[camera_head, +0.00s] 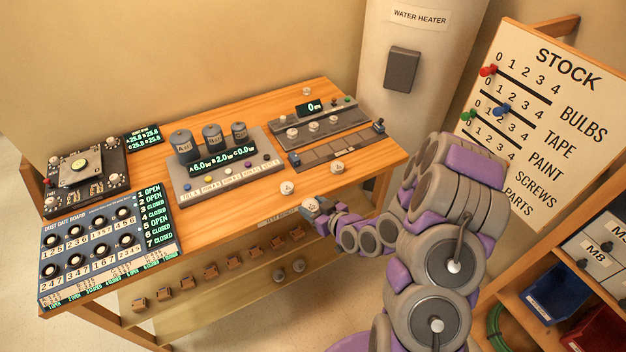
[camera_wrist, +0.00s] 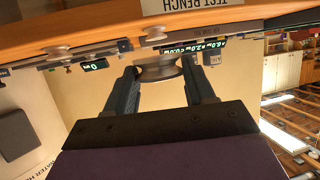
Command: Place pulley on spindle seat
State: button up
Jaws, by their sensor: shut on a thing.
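My gripper (camera_head: 322,207) is at the bench's front edge in the head view. In the wrist view my gripper (camera_wrist: 160,80) is shut on a grooved metal pulley (camera_wrist: 158,70), gripped between the two fingertips. In the head view the held pulley (camera_head: 309,204) shows only as a small grey shape at the gripper tip. I cannot tell for sure which fitting is the spindle seat. Small pale round pieces lie on the bench, one (camera_head: 287,188) just left of and beyond my gripper and one (camera_head: 338,167) farther right.
The wooden bench (camera_head: 240,225) carries a long grey plate (camera_head: 330,148), a plate with round pieces and a display (camera_head: 325,122), a weight unit (camera_head: 228,178) with three canisters, and a dust gate board (camera_head: 107,245). A water heater (camera_head: 430,18) stands behind, a stock board (camera_head: 520,110) at right.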

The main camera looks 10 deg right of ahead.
jog(key=shift+w+d+f+b, duration=0.1)
jog(key=shift+w+b, duration=0.2)
jog(key=shift+w, duration=0.1)
jog(key=b, duration=0.3)
send_over(315, 182)
jog(key=shift+s+d+f, duration=0.1)
jog(key=shift+f, duration=0.55)
jog(key=shift+f+b, duration=0.35)
jog(key=shift+f, duration=1.2)
jog(key=shift+f, duration=0.1)
jog(key=o, duration=1.1)
jog(key=shift+c, duration=0.2)
jog(key=shift+f, duration=0.1)
jog(key=shift+f+b, duration=0.1)
jog(key=shift+b, duration=0.2)
